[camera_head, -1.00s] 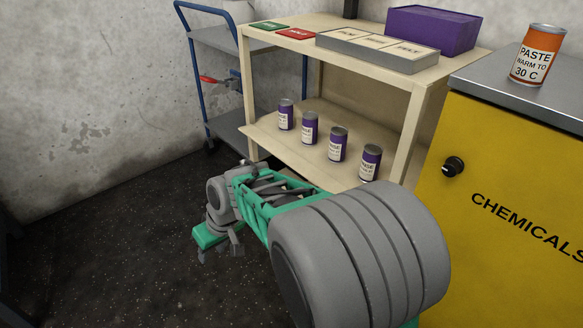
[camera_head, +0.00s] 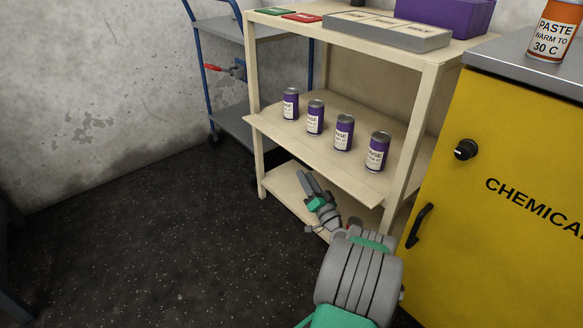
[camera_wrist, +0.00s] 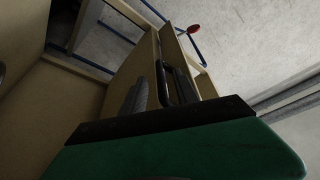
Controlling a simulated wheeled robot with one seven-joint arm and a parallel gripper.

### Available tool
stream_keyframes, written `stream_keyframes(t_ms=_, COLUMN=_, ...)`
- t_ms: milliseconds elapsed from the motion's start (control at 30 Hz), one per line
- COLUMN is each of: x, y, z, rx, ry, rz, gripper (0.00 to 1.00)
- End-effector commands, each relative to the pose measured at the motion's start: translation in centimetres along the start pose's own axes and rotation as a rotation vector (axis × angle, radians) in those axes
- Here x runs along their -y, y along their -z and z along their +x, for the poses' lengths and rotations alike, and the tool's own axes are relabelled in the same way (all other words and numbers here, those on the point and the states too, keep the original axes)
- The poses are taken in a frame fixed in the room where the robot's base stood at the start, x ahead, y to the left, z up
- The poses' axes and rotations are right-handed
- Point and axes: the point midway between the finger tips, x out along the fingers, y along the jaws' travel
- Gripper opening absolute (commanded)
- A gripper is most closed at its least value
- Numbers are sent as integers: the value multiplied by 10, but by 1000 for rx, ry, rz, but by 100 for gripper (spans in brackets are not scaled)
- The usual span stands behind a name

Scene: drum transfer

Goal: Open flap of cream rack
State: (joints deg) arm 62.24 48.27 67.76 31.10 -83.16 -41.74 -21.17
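The cream rack (camera_head: 432,112) stands against the wall. Its flap (camera_head: 318,160) is swung out and down at the front of the middle shelf, sloping a little outward. My gripper (camera_head: 306,178) is below the flap's outer edge, in front of the lower shelf, its fingers pointing up and left. In the wrist view, a gap shows between the two grey fingers (camera_wrist: 160,80). A black handle (camera_wrist: 161,85) on a cream panel, seemingly the flap (camera_wrist: 138,62), appears between or just beyond them. I cannot tell whether they touch it.
Several purple cans (camera_head: 343,132) stand on the middle shelf behind the flap. A grey tray (camera_head: 400,36) and purple box (camera_head: 455,14) are on top. The yellow chemicals cabinet (camera_head: 490,130) is close on the right. A blue trolley (camera_head: 215,30) stands at the back left.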

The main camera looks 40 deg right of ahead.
Motion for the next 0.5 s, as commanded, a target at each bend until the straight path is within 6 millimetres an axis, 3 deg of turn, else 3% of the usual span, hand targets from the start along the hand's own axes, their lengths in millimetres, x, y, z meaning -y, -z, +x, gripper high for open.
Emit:
stream_keyframes(t_ms=100, x=-5, y=8, z=1, rx=-30, ry=-2, rz=3, gripper=36)
stream_keyframes(t_ms=367, x=-3, y=8, z=26, rx=-25, ry=-1, rz=3, gripper=36)
stream_keyframes(t_ms=500, x=-2, y=8, z=58, rx=-24, ry=2, rz=0, gripper=36)
